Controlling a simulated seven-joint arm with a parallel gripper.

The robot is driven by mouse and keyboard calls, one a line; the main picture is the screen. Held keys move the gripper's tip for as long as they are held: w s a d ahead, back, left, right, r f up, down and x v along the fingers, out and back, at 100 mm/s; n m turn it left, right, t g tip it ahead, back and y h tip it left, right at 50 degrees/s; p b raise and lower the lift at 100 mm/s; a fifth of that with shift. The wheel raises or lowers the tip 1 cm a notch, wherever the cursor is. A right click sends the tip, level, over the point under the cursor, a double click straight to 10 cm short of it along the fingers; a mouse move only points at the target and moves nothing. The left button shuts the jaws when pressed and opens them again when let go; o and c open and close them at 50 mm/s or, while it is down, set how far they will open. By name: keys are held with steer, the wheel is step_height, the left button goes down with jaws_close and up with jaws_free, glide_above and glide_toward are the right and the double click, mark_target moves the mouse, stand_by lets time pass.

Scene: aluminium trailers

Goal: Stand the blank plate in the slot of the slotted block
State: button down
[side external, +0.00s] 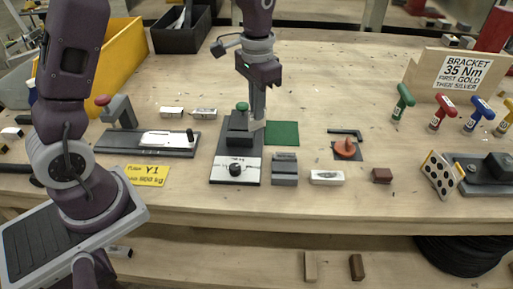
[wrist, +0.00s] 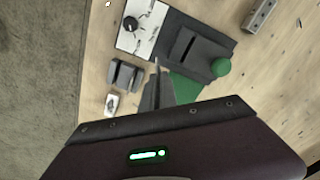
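My gripper (side external: 257,117) points down just right of the dark fixture with the green knob. Its fingers (wrist: 157,88) look closed around a thin grey piece, which I take to be the blank plate (side external: 258,125). In the wrist view the plate shows only as a thin edge (wrist: 157,64) between the fingertips. The slotted block (side external: 284,172) is dark grey and stands in front, right of the fixture's white label panel. It also shows in the wrist view (wrist: 125,75), left of the fingers. No plate is visible in its slot.
The dark fixture (side external: 240,126) with its green knob (side external: 242,106) stands close beside my gripper. A green mat (side external: 284,133) lies right of it. A white block (side external: 327,177) lies right of the slotted block. An orange part (side external: 345,148) sits farther right.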

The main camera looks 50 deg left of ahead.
step_height(320, 180, up, 6)
steer(key=a+r+n, duration=0.1)
steer(key=a+n, duration=0.1)
steer(key=a, duration=0.1)
steer(key=a+n, duration=0.9)
steer(key=a, duration=0.6)
steer(key=f, duration=1.5)
steer(key=shift+w+a+f, duration=0.25)
steer(key=shift+a+f, duration=0.05)
steer(key=shift+f, duration=0.1)
steer(key=c, duration=1.7)
jaws_free()
